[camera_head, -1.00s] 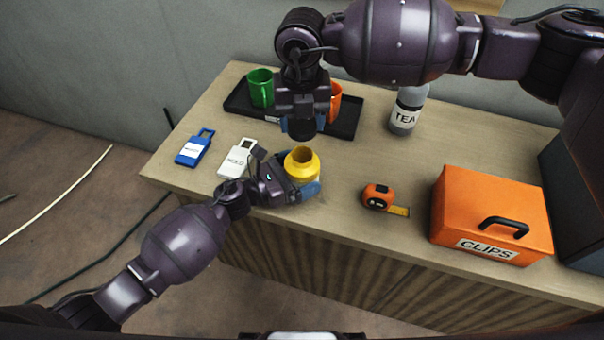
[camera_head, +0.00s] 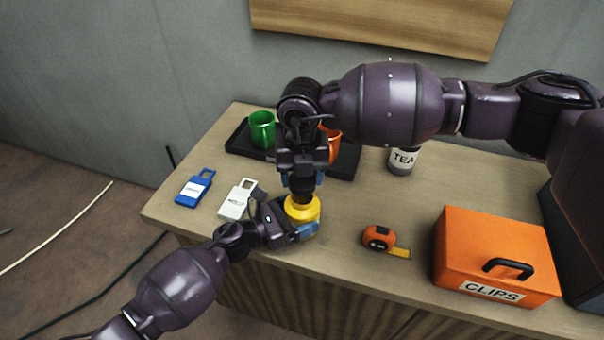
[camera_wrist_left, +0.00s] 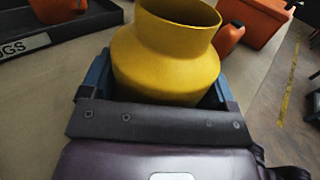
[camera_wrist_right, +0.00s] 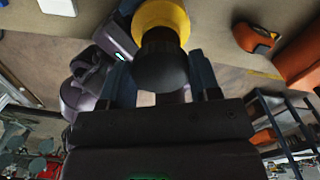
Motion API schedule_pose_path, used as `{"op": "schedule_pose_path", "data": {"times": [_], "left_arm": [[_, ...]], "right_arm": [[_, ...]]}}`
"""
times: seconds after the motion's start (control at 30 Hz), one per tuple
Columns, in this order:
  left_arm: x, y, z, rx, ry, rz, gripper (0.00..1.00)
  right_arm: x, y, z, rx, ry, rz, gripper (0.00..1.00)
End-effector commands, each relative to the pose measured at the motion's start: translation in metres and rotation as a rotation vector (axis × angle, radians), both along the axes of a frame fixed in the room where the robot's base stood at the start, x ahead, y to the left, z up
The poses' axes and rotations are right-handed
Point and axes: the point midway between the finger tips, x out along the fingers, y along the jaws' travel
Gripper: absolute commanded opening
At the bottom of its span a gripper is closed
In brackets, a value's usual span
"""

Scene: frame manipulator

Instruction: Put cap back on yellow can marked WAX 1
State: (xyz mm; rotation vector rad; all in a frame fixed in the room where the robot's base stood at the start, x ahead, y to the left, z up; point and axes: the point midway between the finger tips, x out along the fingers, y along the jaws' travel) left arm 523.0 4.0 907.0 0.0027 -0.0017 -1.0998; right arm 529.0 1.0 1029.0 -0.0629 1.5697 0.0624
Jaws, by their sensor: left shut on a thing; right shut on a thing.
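The yellow can (camera_head: 301,213) stands near the table's front edge, between the fingers of my left gripper (camera_head: 301,220), which is shut on its body. The left wrist view shows the can (camera_wrist_left: 168,60) upright with its wide neck bare. No WAX 1 label is visible. My right gripper (camera_head: 303,183) points down over the can and is shut on a black cap (camera_wrist_right: 160,62). In the right wrist view the cap lies in line with the can's yellow neck (camera_wrist_right: 160,18). In the head view the cap is just above the can's mouth; whether they touch cannot be told.
An orange tape measure (camera_head: 380,239) and an orange CLIPS box (camera_head: 490,245) are to the right. A white padlock-shaped tag (camera_head: 237,202) and a blue one (camera_head: 194,190) lie left. Behind are a black tray (camera_head: 238,140) with mugs and a TEA bottle (camera_head: 403,161).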

Motion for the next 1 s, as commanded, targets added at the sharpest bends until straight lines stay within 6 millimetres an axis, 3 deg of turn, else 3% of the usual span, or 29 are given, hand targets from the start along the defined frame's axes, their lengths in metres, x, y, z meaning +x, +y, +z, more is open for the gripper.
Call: {"op": "schedule_pose_path", "data": {"times": [0.13, 0.67, 1.0], "left_arm": [[0.0, 0.0, 0.0, 0.0, 0.0, 0.0, 0.39], [0.0, 0.0, 0.0, 0.0, -0.001, 0.0, 0.39], [0.0, 0.0, 0.0, 0.0, -0.001, 0.0, 0.39]], "right_arm": [[0.0, 0.0, -0.015, -0.001, 0.0, 0.0, 0.35], [0.0, 0.0, -0.016, -0.001, -0.001, 0.0, 0.35], [-0.001, 0.0, -0.031, 0.0, 0.0, 0.0, 0.35]]}}
